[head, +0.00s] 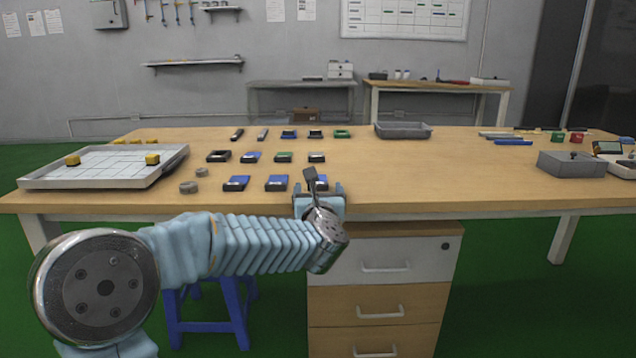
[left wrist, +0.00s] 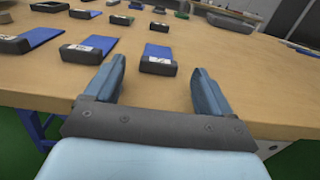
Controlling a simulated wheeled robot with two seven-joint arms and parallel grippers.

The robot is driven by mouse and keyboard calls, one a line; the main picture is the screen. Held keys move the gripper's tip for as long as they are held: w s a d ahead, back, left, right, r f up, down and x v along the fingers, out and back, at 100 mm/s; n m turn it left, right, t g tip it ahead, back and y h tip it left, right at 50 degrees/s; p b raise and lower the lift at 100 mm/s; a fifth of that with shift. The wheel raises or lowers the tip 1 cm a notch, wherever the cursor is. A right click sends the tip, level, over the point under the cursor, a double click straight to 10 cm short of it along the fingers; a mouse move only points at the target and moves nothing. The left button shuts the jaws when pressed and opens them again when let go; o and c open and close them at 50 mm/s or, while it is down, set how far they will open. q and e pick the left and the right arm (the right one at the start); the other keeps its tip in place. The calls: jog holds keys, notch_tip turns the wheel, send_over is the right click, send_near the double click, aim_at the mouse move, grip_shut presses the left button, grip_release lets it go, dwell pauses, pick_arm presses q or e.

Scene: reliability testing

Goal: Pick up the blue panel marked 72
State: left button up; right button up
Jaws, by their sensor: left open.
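Three blue panels with dark front edges lie in the near row on the table: the left one (head: 236,183), the middle one (head: 277,183) and the right one (head: 320,182), partly hidden by my gripper. My left gripper (head: 318,195) is open and empty at the table's front edge, just in front of the right panel. In the left wrist view, a blue panel with a white label (left wrist: 158,59) shows beyond and between the open fingers (left wrist: 158,75), apart from them. Its number is too small to read surely. My right gripper is not in view.
More blue, green and dark panels (head: 284,156) lie in rows behind. A white tray (head: 95,182) with yellow blocks stands left, with two grey discs (head: 189,187) near it. A grey bin (head: 403,130) stands at the back; a grey box (head: 571,164) is at right. The table's right middle is clear.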

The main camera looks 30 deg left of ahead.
aim_at(318, 186)
pick_arm(q)
jog(key=x, duration=0.3)
jog(key=shift+w, duration=0.15)
jog(key=c, duration=1.1)
